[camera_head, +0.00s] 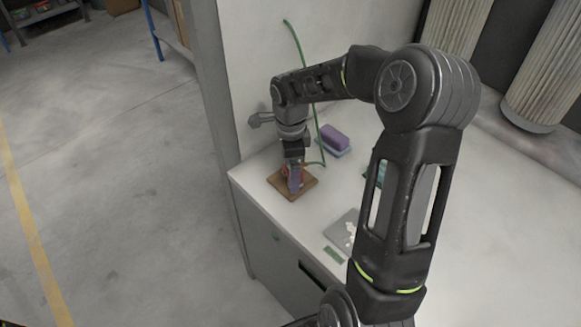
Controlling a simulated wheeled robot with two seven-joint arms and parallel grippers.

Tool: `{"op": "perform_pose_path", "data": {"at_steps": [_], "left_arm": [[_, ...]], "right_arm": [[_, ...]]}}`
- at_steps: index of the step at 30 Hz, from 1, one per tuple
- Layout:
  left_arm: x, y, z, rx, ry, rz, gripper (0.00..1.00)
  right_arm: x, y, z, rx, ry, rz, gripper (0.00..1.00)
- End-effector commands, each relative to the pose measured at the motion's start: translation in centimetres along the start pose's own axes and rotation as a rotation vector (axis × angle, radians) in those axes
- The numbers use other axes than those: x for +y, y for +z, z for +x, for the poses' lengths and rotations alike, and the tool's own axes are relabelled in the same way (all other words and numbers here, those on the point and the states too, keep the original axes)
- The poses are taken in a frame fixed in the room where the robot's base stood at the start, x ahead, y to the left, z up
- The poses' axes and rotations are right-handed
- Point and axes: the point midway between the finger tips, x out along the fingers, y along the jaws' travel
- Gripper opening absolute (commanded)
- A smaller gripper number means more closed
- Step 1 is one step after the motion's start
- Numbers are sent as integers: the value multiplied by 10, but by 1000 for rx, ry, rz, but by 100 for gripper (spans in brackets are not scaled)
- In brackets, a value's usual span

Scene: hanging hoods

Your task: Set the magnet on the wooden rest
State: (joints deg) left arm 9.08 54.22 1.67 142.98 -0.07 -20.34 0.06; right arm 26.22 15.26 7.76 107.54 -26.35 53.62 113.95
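The wooden rest (309,182) is a brown square board on the white bench top, near its left corner. A small reddish and purplish thing, which looks like the magnet (296,186), is at the board, right below and partly behind my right gripper (294,173). My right gripper points down over the board with its fingertips at this thing. The fingers are small and overlap it, so I cannot tell if they are closed on it or if it touches the board. My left gripper is not in view.
A purple block on a bluish base (332,140) stands behind the board. A thin green strand (300,50) rises close to my wrist. A grey plate with white bits (345,228) lies nearer. Pale pleated cylinders (545,75) stand at the far right. Bare bench lies at right.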

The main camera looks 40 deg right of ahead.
Motion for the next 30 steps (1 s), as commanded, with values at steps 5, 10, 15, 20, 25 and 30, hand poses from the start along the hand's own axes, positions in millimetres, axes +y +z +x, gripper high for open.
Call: {"op": "perform_pose_path", "data": {"at_steps": [5,10,15,20,25,30], "left_arm": [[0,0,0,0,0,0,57],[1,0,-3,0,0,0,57],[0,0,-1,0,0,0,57],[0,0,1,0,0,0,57],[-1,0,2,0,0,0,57],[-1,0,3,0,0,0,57]], "right_arm": [[0,0,0,0,0,0,85],[0,0,-7,0,-2,0,85],[-1,0,-30,0,-5,0,85],[-1,0,-63,0,-5,0,85],[-1,0,-98,-1,-5,-1,85],[0,0,-118,0,-1,0,85]]}}
